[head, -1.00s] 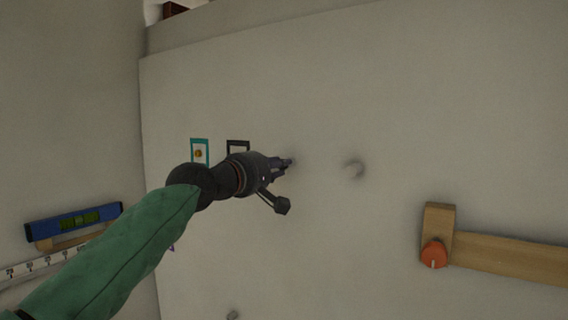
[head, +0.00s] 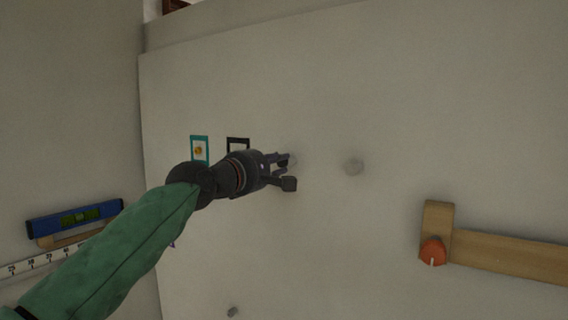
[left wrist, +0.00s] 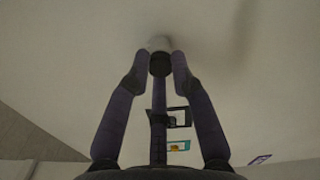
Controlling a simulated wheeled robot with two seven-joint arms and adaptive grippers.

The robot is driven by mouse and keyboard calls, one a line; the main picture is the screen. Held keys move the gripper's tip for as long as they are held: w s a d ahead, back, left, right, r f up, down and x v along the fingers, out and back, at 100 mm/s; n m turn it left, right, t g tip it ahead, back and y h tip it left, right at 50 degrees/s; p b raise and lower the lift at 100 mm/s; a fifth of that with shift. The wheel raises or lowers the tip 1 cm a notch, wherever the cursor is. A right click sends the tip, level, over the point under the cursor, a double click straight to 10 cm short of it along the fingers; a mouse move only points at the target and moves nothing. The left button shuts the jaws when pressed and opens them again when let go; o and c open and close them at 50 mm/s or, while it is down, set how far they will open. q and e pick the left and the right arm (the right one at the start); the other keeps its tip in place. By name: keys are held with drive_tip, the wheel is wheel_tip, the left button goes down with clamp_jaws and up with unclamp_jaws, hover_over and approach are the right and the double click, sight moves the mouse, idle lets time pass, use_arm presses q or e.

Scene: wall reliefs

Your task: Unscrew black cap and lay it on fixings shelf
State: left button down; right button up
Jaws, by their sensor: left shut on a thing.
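The black cap (left wrist: 160,65) shows in the left wrist view, at the end of a pale round stub (left wrist: 159,43) on the wall. My left gripper (head: 288,172) is at the wall in the head view, and in the left wrist view its fingertips (left wrist: 161,67) sit on both sides of the cap, shut on it. In the head view the cap is hard to make out between the fingers. A wooden ledge (head: 510,258) stands out at the right; I cannot tell whether it is the fixings shelf. My right gripper is not in view.
A red-orange knob (head: 432,252) sits at the ledge's left end. A blue level (head: 75,219) is at the left. The wall between is clear.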

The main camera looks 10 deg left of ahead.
use_arm(q)
drive_tip(key=n, duration=0.5)
drive_tip(key=shift+s+a+r, duration=0.15)
drive_tip(key=shift+r, duration=0.15)
drive_tip(key=n, duration=0.5)
drive_tip(key=c, duration=1.3)
unclamp_jaws()
drive_tip(key=shift+f, duration=0.1)
